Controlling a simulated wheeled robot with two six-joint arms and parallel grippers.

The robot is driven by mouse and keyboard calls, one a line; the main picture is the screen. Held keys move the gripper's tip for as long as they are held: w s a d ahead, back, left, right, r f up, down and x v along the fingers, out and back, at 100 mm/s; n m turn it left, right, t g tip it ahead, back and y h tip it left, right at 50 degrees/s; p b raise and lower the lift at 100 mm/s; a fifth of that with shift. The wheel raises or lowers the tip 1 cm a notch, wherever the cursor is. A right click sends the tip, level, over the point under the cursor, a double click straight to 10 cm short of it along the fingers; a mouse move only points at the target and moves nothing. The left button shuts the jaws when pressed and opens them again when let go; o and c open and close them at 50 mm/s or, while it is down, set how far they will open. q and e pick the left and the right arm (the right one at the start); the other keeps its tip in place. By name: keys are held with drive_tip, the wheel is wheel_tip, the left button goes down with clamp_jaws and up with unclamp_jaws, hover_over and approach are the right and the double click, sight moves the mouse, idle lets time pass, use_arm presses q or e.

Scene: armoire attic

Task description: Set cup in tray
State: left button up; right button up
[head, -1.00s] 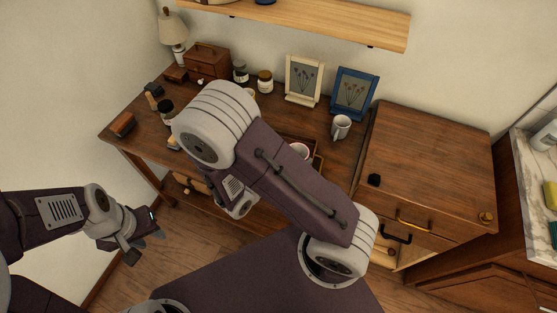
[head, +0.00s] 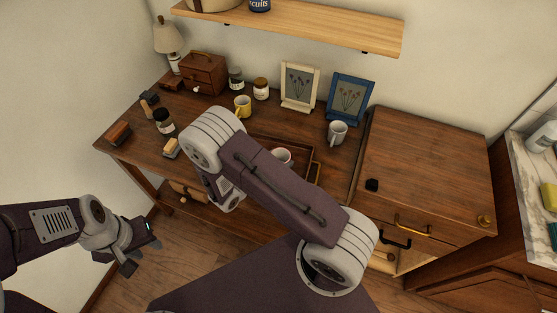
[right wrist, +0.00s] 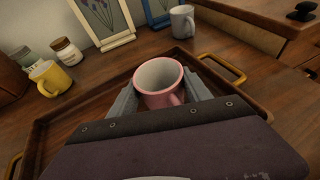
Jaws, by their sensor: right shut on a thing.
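My right gripper (right wrist: 162,90) is shut on a pink cup (right wrist: 158,98), with a finger on each side of it and the handle to the right. The cup is upright, pale inside, and over the wooden tray (right wrist: 38,128) with brass handles. I cannot tell whether its base touches the tray floor. In the head view the cup (head: 281,156) shows beside my right arm, within the outline of the tray (head: 318,165); that arm hides the right gripper and part of the tray. My left gripper (head: 143,256) is open and empty, low at the left, off the desk.
A yellow mug (head: 243,106) and jars (head: 261,88) stand behind the tray. A grey mug (head: 338,132) stands at its back right, near two picture frames (head: 299,85). A raised cabinet (head: 430,160) borders the right. Brushes and a dark jar (head: 164,122) are at left.

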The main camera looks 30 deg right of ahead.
drive_tip(key=o, duration=1.1)
drive_tip(key=shift+f, duration=0.15)
drive_tip(key=o, duration=0.4)
drive_tip(key=shift+r, duration=0.25)
drive_tip(key=v, duration=1.2)
drive_tip(key=s+d+r+m+g+y, duration=0.1)
drive_tip(key=s+m+y, duration=0.1)
drive_tip(key=m+y, duration=0.2)
drive_tip(key=s+d+r+m+g+y, duration=0.1)
drive_tip(key=s+m+g+y, duration=0.1)
drive_tip(key=m, duration=0.9)
drive_tip(key=s+d+r+m+g+y, duration=0.1)
drive_tip(key=s+m+y, duration=0.3)
drive_tip(key=m+y, duration=0.2)
drive_tip(key=shift+r+m+y, duration=0.25)
drive_tip(key=shift+m+y, duration=0.05)
drive_tip(key=shift+m, duration=0.8)
